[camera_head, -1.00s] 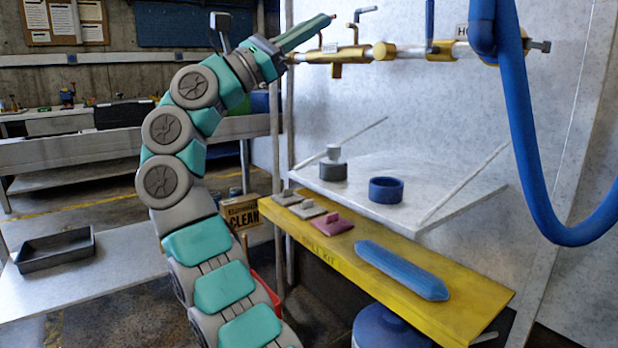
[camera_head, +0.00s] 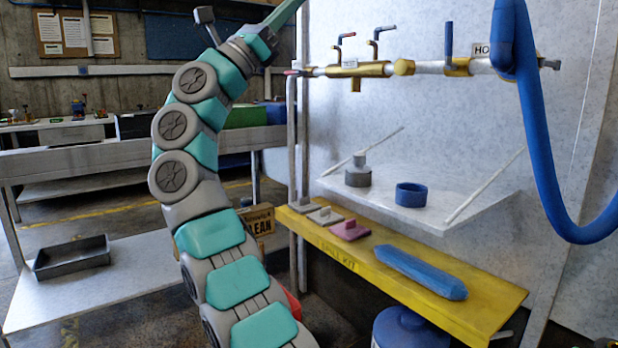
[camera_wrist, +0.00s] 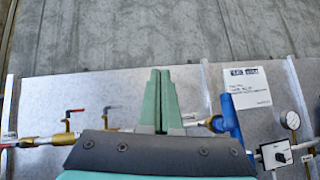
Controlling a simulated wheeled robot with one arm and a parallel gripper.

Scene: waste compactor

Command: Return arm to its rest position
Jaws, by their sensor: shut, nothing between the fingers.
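My gripper (camera_wrist: 160,78) shows in the wrist view with its two green fingers together and nothing between them. It points toward the upper part of a grey panel (camera_wrist: 55,92). In the head view my teal and grey arm rises at the left of centre, and its upper end runs out of the top of the picture, so the fingertips are hidden there. The gripper is apart from the brass-fitted pipe (camera_head: 360,69), which lies below the arm's upper end.
A blue hose (camera_head: 540,140) hangs at the right. A black tray (camera_head: 72,257) lies left.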

